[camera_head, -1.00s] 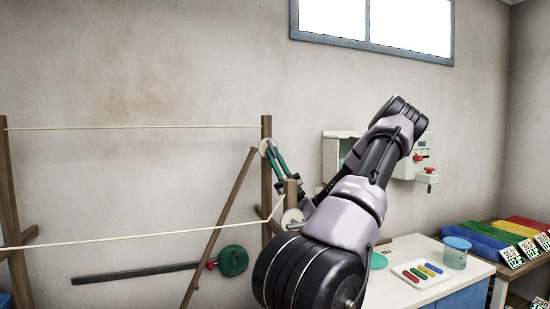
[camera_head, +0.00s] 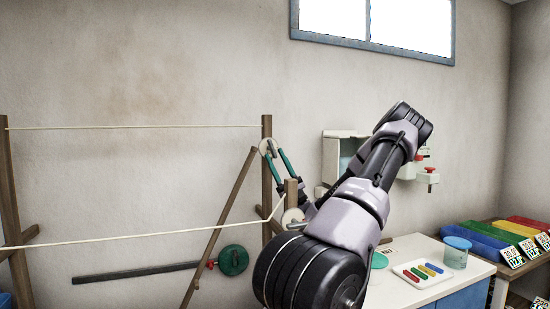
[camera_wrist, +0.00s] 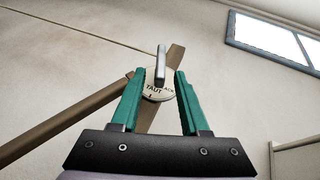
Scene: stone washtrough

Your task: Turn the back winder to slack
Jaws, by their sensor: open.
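The back winder (camera_head: 266,147) is a pale disc near the top of the far wooden post, where the back line ends. In the wrist view the winder (camera_wrist: 156,92) shows the word TAUT and a partly covered word ending in "ACK". Its grey metal handle (camera_wrist: 161,64) stands close to upright in that view. My gripper (camera_head: 271,147) has green fingers spread at the winder. In the wrist view my gripper (camera_wrist: 163,75) has one finger on each side of the disc, with the handle between the tips. I cannot tell whether they touch it.
A second winder (camera_head: 292,216) sits on the nearer post, close below my gripper. A slanted wooden brace (camera_head: 220,228) stands left of the posts. A wall cabinet (camera_head: 335,158) and a counter (camera_head: 432,290) with a tray are to the right. The left wall is bare.

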